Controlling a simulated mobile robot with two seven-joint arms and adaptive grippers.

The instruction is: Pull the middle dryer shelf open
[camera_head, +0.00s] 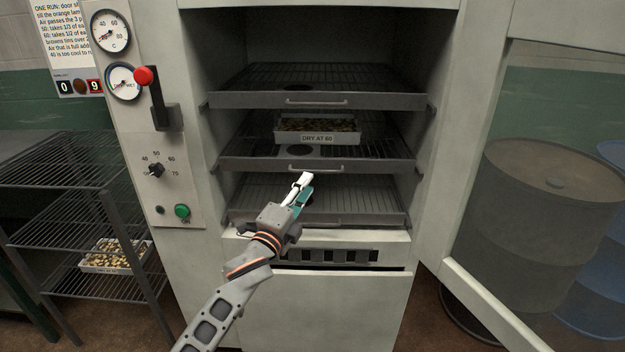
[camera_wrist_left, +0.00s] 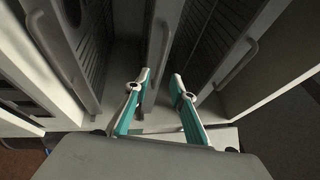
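The middle dryer shelf (camera_head: 370,160) is a dark wire shelf with a grey front bar and a thin light handle (camera_head: 317,169). A tray labelled "DRY AT 60" (camera_head: 318,131) stands on it, filled with small pale pieces. My left gripper (camera_head: 303,188) is just in front of and slightly below that handle in the head view. The left wrist view shows its teal and white fingers (camera_wrist_left: 161,78) apart, with a handled shelf front (camera_wrist_left: 160,45) between and beyond them. I cannot tell whether they touch it. My right gripper is not in view.
The top shelf (camera_head: 390,98) and bottom shelf (camera_head: 370,205) sit above and below. The dryer door (camera_head: 480,295) stands open at the right, near a grey drum (camera_head: 545,230). A wire rack (camera_head: 60,195) with another tray (camera_head: 105,255) is at the left.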

